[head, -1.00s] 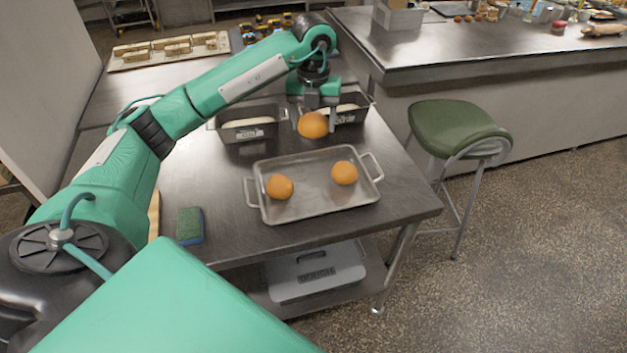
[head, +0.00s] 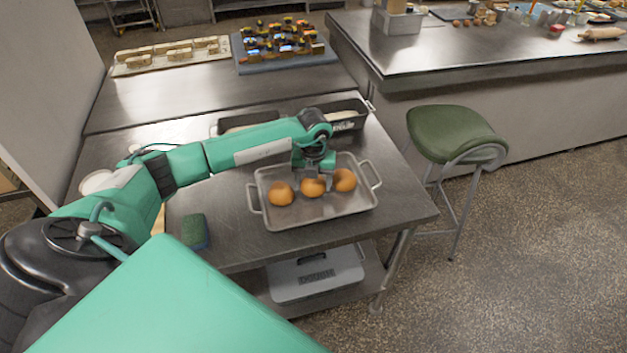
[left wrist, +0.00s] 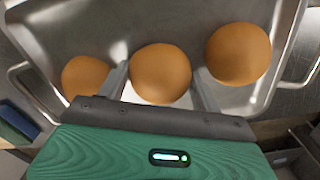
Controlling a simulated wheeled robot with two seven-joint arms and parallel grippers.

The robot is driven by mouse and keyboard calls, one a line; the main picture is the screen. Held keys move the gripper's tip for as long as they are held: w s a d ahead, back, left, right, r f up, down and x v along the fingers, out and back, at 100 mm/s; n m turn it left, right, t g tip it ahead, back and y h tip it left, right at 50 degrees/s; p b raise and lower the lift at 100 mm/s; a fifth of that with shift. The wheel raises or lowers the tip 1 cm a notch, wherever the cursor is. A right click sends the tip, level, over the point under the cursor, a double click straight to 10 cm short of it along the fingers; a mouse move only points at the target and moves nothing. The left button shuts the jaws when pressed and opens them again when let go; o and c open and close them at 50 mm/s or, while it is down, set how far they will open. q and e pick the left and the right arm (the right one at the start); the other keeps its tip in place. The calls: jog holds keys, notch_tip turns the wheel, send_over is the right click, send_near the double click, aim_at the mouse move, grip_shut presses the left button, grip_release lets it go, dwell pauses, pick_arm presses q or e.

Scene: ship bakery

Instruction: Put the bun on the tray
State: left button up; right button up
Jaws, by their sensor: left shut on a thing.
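The metal tray (head: 325,211) with two side handles lies on the steel table. My left gripper (head: 313,177) is shut on a round brown bun (head: 313,188) over the middle of the tray. In the left wrist view the held bun (left wrist: 160,73) sits between the two fingers. I cannot tell whether it touches the tray floor. One bun (head: 280,193) rests in the tray to its left and another bun (head: 345,180) to its right. Both also show in the left wrist view, at the left (left wrist: 85,76) and right (left wrist: 238,54). My right gripper is not in view.
Two dark loaf tins, one at the right (head: 347,116), stand behind the tray, partly hidden by my arm. A green sponge (head: 194,231) lies at the table's left. A green stool (head: 455,133) stands to the right. A grey box (head: 316,273) is on the lower shelf.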

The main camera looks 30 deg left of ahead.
pick_arm(q)
jog(key=shift+f, duration=0.25)
jog(key=shift+f, duration=0.1)
jog(key=o, duration=1)
